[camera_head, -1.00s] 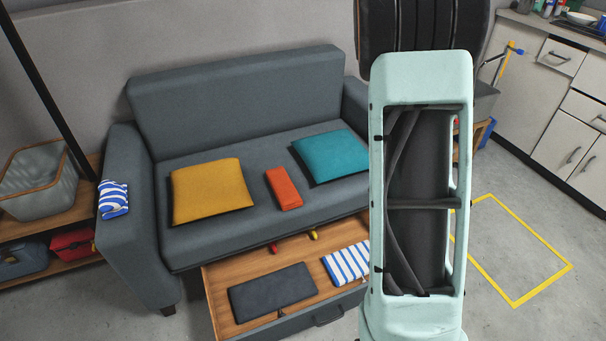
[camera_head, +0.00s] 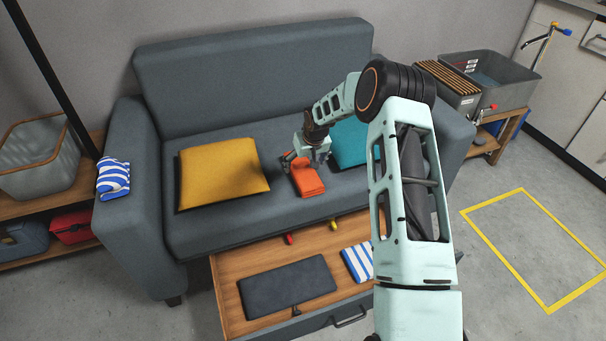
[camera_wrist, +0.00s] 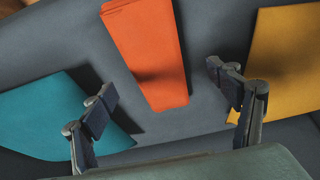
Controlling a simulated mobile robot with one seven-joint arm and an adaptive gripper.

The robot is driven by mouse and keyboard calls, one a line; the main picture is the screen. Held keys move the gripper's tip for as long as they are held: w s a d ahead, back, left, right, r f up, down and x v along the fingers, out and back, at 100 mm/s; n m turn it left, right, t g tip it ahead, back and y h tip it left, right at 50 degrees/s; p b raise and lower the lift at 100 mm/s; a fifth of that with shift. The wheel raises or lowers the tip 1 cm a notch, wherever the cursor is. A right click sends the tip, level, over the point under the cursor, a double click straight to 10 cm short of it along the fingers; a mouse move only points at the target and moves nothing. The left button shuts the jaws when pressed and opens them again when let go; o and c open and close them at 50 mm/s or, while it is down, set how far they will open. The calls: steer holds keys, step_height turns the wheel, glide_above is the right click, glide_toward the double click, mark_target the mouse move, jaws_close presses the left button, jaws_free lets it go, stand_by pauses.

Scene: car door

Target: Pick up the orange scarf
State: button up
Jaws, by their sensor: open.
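The orange scarf (camera_head: 308,181) is a folded strip lying flat on the grey sofa seat, between the yellow and teal cushions. My gripper (camera_head: 306,160) is over its back end, open and empty. In the wrist view the scarf (camera_wrist: 150,52) lies beyond and between the two spread fingers of my gripper (camera_wrist: 168,97). The fingers are apart from it on either side. A dark shadow falls across the scarf. In the head view my gripper hides the scarf's back end.
The yellow cushion (camera_head: 222,172) is to the left and the teal cushion (camera_head: 348,142) to the right, partly behind my arm. Below the seat an open drawer (camera_head: 228,298) holds a dark folded cloth (camera_head: 287,285) and a striped cloth (camera_head: 357,262). A striped cloth (camera_head: 113,177) hangs on the left armrest.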

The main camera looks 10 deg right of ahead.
mark_target(305, 171)
steer(key=x, duration=0.1)
steer(key=b+x, duration=0.1)
steer(key=x, duration=0.1)
steer(key=b+x, duration=0.1)
steer(key=x, duration=0.1)
steer(key=shift+s+d+f, duration=0.25)
steer(key=shift+s+d, duration=0.05)
steer(key=shift+d, duration=0.05)
steer(key=shift+w+f, duration=0.25)
steer(key=shift+f, duration=0.1)
steer(key=shift+r, duration=0.1)
steer(key=c, duration=1.3)
steer(key=shift+c, duration=0.2)
